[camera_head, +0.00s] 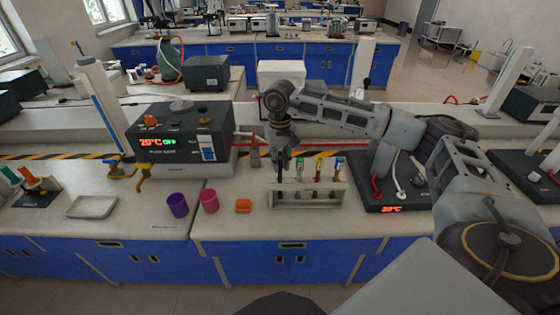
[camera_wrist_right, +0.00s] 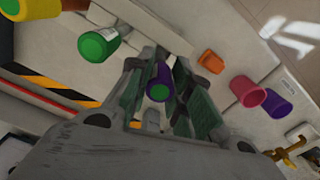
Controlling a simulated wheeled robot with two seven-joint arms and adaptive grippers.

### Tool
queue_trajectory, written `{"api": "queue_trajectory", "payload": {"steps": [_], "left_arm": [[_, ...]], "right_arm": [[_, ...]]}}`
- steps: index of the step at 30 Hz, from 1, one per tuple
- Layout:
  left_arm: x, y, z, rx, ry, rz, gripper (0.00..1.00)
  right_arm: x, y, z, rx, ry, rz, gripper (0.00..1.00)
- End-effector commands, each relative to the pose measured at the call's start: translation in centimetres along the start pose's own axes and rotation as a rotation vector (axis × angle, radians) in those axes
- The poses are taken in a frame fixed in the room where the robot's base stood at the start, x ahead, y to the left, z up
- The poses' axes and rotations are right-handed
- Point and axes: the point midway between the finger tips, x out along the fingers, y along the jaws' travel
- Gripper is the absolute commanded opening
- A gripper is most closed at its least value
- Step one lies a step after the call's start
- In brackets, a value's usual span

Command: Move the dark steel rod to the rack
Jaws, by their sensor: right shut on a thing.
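My right gripper (camera_head: 281,178) points down at the left end of the pale rack (camera_head: 335,198). In the right wrist view, its fingers (camera_wrist_right: 160,95) are shut on a dark purplish rod-like piece (camera_wrist_right: 154,72) with a green end. I cannot tell from its surface whether it is steel. Its lower part is hidden, so I cannot tell whether it is inside the rack. My left gripper is out of view.
A purple cup (camera_head: 178,205), a pink cup (camera_head: 209,201) and an orange block (camera_head: 243,206) stand left of the rack. A dark plate device (camera_head: 400,190) is close on the right. A heater box (camera_head: 185,135) stands behind left. The counter's front strip is clear.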

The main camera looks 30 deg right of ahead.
Motion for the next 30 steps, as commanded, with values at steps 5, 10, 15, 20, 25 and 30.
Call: {"api": "queue_trajectory", "payload": {"steps": [5,10,15,20,25,30], "left_arm": [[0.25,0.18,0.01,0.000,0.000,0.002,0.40],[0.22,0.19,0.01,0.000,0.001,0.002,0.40],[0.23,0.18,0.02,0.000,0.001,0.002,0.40],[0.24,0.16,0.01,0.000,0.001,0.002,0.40],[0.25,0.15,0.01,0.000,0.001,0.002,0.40],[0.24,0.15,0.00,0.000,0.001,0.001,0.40]], "right_arm": [[0.34,-0.01,-0.02,0.000,0.001,-0.001,0.26],[0.31,-0.01,-0.02,0.000,0.001,0.000,0.46],[0.33,0.00,-0.01,0.000,0.000,0.000,0.46],[0.38,0.01,0.01,0.000,-0.001,0.001,0.60],[0.36,0.01,0.00,0.000,0.000,0.000,0.64],[0.34,0.01,0.00,0.000,0.000,0.000,0.64]]}}
